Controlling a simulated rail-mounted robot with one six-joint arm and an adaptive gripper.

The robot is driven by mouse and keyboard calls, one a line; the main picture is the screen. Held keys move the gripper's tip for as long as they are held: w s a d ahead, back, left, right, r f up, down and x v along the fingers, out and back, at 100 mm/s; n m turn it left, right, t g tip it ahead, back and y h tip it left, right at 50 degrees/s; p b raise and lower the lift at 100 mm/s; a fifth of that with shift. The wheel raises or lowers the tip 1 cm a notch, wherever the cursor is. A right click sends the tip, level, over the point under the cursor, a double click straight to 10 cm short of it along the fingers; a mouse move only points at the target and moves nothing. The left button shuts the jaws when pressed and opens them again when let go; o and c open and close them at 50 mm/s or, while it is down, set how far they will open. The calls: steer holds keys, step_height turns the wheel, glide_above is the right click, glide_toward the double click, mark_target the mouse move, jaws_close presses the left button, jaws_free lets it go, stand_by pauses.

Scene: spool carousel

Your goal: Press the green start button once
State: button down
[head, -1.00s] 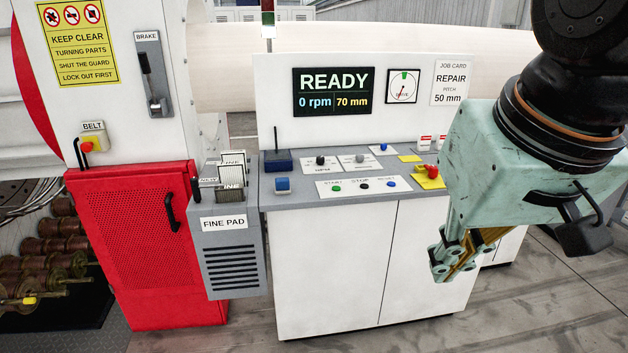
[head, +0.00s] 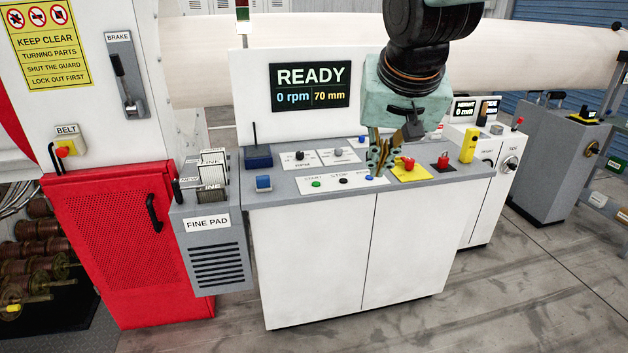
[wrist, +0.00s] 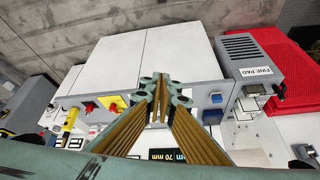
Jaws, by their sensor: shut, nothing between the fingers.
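The green start button (head: 316,184) is at the left end of a white label strip on the front of the grey console top. The black stop button (head: 343,181) and the blue reset button (head: 368,177) sit to its right on the strip. My gripper (head: 377,172) is shut and empty. In the head view its tips appear over the right end of the strip, by the reset button; I cannot tell the gap below them. In the wrist view my gripper (wrist: 162,90) covers part of the console and I cannot make out the green button.
A red emergency button (head: 408,163) on a yellow plate lies just right of my gripper. A blue switch (head: 263,183) is left of the strip. A display (head: 310,87) reads READY, 0 rpm, 70 mm. The fine pad box (head: 215,250) stands left of the console.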

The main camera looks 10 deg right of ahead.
steer(key=w+m+p, duration=0.1)
steer(key=w+p, duration=0.2)
steer(key=w, duration=1.1)
steer(key=m+t+y+p, duration=0.2)
steer(key=m+t+p, duration=0.1)
steer(key=p, duration=0.7)
glide_above(317, 184)
step_height(317, 184, down, 18)
steer(key=shift+w+f, duration=0.15)
steer(key=shift+f, duration=0.1)
steer(key=shift+d+f, duration=0.15)
steer(key=shift+f, duration=0.15)
steer(key=shift+f+b, duration=2.85)
steer(key=shift+b, duration=0.35)
steer(key=shift+f+b, duration=0.65)
steer(key=shift+f, duration=0.6)
